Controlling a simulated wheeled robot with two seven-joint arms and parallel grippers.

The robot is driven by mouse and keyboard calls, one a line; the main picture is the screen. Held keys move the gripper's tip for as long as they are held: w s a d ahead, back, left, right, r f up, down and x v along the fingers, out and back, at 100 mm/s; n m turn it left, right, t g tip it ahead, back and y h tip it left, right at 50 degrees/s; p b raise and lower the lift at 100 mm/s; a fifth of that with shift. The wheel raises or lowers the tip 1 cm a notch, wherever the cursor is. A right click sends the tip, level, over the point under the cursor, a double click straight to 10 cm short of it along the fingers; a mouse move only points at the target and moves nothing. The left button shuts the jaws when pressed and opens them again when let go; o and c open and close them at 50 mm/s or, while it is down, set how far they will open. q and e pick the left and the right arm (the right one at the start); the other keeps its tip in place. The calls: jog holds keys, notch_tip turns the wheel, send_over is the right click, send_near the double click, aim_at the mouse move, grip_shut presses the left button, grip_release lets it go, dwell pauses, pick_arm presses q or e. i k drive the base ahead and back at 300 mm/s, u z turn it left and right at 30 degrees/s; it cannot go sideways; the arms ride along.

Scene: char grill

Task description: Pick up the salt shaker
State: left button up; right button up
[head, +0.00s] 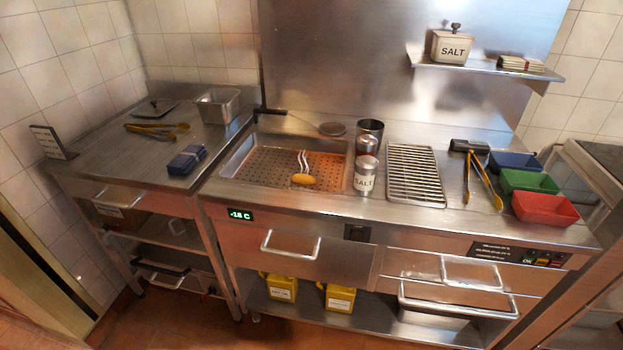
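The salt shaker (366,175) is a small metal cylinder with a "SALT" label. It stands upright on the steel counter, between the perforated grill basin and the wire rack. A second, similar metal shaker (367,146) stands right behind it and is partly hidden by it. A larger box with a lid, also labelled "SALT" (452,47), sits on the wall shelf at the upper right. Neither of my grippers shows in the head view.
A dark cup (370,129) stands behind the shakers. A wire rack (416,174), tongs (484,182) and blue, green and red trays (545,209) lie to the right. Closed drawers (290,244) are below.

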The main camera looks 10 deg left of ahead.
aim_at(366, 166)
jog(key=u, duration=2)
jog(key=i, duration=1.65)
jog(key=z, duration=2.75)
jog(key=i, duration=0.3)
jog(key=u, duration=0.1)
